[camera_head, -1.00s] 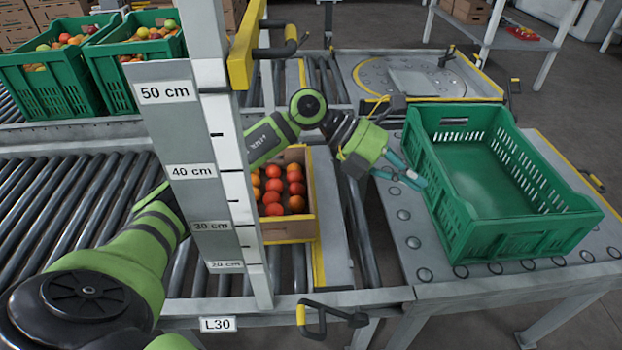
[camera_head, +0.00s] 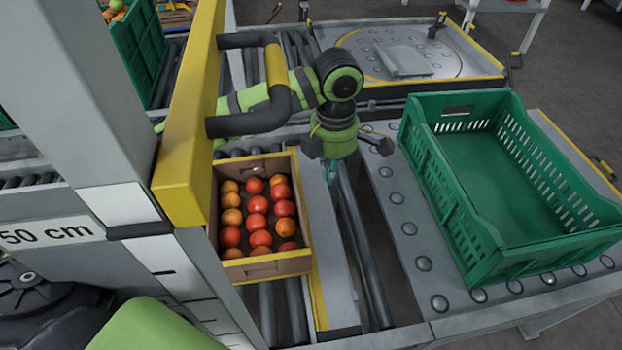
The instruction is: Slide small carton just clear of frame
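The small carton (camera_head: 268,266) is brown cardboard and holds several red and orange tomatoes. It sits on rollers right behind the measuring frame, whose yellow bar (camera_head: 185,130) and grey post (camera_head: 85,90) overlap its left edge from this angle. I cannot tell how far it stands inside the frame. My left arm reaches in behind the yellow bar, and my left gripper (camera_head: 330,173) points down by the carton's back right corner. Its teal fingertips are small and partly hidden, so their opening and any contact with the carton do not show. My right gripper is out of view.
An empty green crate (camera_head: 482,262) stands on the ball-transfer table (camera_head: 408,243) to the right. A metal strip (camera_head: 330,270) and bare rollers lie between carton and table. A turntable (camera_head: 385,55) is behind. Another green crate (camera_head: 138,50) stands at back left.

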